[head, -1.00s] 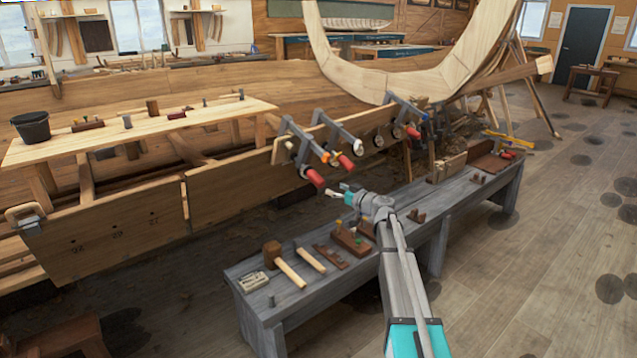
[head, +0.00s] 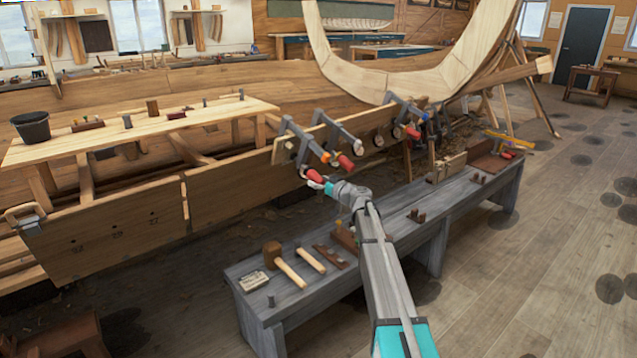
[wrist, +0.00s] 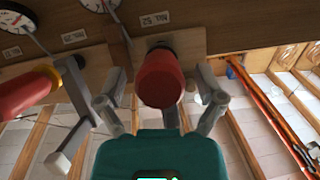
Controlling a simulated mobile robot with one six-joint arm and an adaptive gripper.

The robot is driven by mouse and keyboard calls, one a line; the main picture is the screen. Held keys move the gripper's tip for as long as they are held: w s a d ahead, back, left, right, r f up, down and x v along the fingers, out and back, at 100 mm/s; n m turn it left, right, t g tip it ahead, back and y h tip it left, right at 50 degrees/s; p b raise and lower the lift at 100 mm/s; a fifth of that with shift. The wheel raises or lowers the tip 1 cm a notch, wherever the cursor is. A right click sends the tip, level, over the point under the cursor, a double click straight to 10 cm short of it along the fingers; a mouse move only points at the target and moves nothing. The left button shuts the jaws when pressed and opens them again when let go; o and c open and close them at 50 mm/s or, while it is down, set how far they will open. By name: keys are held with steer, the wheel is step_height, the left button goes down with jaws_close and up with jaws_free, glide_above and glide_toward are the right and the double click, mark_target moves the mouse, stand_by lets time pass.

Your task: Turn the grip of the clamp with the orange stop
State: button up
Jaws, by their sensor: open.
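Several grey clamps sit along the hull's plank edge. The leftmost clamp (head: 293,138) has a red grip (head: 314,176) at its lower end. The clamp to its right (head: 340,133) has an orange stop (head: 326,157) beside its red grip (head: 346,162). My gripper (head: 325,186) is open at the leftmost clamp's grip. In the wrist view, a red grip (wrist: 160,79) with a dark collar lies between my open fingers (wrist: 161,98); contact cannot be told. A neighbouring red grip (wrist: 27,92) with a yellow-orange collar (wrist: 53,75) is outside them at the left.
A further clamp (head: 403,112) with a red grip and an orange-looking piece stands to the right, near a blue piece (head: 424,116). Below is a grey bench (head: 290,300) with a mallet (head: 288,270) and other tools. Round dials (wrist: 22,17) show beside the clamps.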

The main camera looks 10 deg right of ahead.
steer(key=c, duration=1.1)
steer(key=shift+c, duration=0.2)
steer(key=m+g+y+b, duration=0.1)
steer(key=m+y, duration=0.1)
steer(key=shift+w+f+m+y, duration=0.1)
steer(key=shift+m+y, duration=0.2)
steer(key=shift+m+g+y+b, duration=0.75)
steer(key=shift+m+y, duration=0.15)
steer(key=shift+m, duration=0.3)
steer(key=o, duration=1.1)
steer(key=shift+o, duration=0.2)
